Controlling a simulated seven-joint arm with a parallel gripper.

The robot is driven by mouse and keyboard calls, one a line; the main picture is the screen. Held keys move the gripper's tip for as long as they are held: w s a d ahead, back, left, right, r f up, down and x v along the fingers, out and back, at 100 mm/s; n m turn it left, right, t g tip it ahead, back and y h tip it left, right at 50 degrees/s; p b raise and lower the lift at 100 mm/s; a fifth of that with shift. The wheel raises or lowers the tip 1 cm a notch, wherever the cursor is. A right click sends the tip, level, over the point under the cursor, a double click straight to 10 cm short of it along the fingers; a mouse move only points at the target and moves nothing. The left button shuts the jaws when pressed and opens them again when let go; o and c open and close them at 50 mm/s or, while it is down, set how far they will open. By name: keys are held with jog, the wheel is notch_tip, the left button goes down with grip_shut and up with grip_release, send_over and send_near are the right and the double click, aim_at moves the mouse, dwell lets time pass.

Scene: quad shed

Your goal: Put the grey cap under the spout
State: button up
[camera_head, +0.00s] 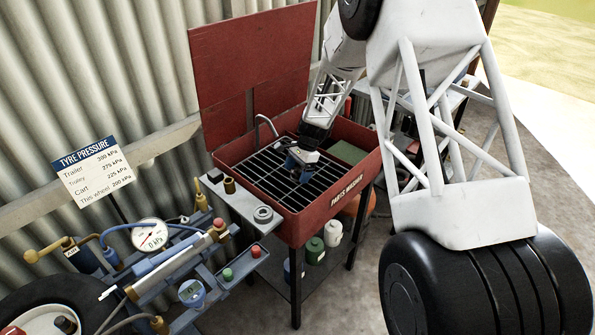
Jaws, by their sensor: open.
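The spout (265,124) is a thin, bent metal tube at the back left of the red parts washer (335,199). Its end points down over the black grid (262,176). My gripper (299,168) is open, low over the grid, to the right of the spout and a little nearer the camera. I cannot make out anything between its fingers, and the fingers hide the grid under them. A round grey piece with a dark centre (263,214) lies on the side shelf; I cannot tell if it is the grey cap. No other grey cap is clear on the grid.
The washer's raised lid (250,65) stands behind the basin, and its rim surrounds the grid. The side shelf (236,205) also holds a brass cylinder (229,185) and a dark block (215,175). A pressure gauge (152,234) and tools crowd the lower left.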

jog(key=shift+r, duration=0.1)
jog(key=v, duration=1.2)
dwell(0.8)
jog(key=s+d+r+n+t+h, duration=0.1)
jog(key=s+d+r+n, duration=0.2)
jog(key=s+r, duration=0.7)
jog(key=s+d+r+n+t+h, duration=0.15)
jog(key=s+d+r, duration=0.25)
jog(key=s+r, duration=0.65)
jog(key=s+d+n+t, duration=0.1)
jog(key=s+d+n, duration=0.1)
jog(key=s, duration=1.2)
jog(key=s+d+f+n+t+h, duration=0.1)
jog(key=s+n, duration=0.3)
jog(key=s, duration=1.1)
jog(key=shift+d, duration=0.75)
